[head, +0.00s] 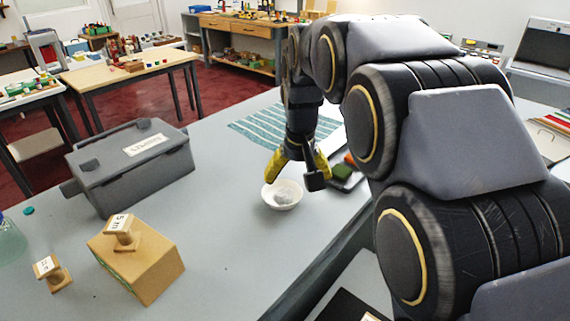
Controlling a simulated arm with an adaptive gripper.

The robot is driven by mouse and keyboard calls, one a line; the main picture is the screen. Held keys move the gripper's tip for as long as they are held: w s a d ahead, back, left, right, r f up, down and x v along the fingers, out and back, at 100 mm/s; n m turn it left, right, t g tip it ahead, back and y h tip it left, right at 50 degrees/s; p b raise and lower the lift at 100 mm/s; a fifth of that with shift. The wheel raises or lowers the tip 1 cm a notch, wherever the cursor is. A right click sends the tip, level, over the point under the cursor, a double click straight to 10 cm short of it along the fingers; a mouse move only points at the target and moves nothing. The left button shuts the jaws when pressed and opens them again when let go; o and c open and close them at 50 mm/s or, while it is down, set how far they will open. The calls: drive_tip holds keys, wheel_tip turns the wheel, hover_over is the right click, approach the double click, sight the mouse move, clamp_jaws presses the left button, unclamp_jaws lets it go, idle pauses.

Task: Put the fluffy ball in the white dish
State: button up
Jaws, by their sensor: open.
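The white dish (268,202) is a small round bowl on the grey counter. A pale grey, rounded lump (283,196) lies inside it and looks like the fluffy ball, though its texture is too small to be sure. My gripper (297,177) has yellow fingers spread apart and points down just above and behind the dish. Nothing shows between the fingers. Whether a fingertip touches the dish rim cannot be told from this view.
A dark tray (347,184) with green and orange-red pieces lies right of the dish, partly behind my arm. A striped cloth (262,126) lies behind. The counter's front middle is clear.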

drive_tip(key=s+d+f+g, duration=0.1)
drive_tip(key=s+d+g, duration=0.1)
drive_tip(key=s, duration=1.4)
drive_tip(key=s+d+f+g, duration=0.2)
drive_tip(key=s, duration=1.4)
drive_tip(key=shift+d+f, duration=0.15)
drive_tip(key=shift+f, duration=0.15)
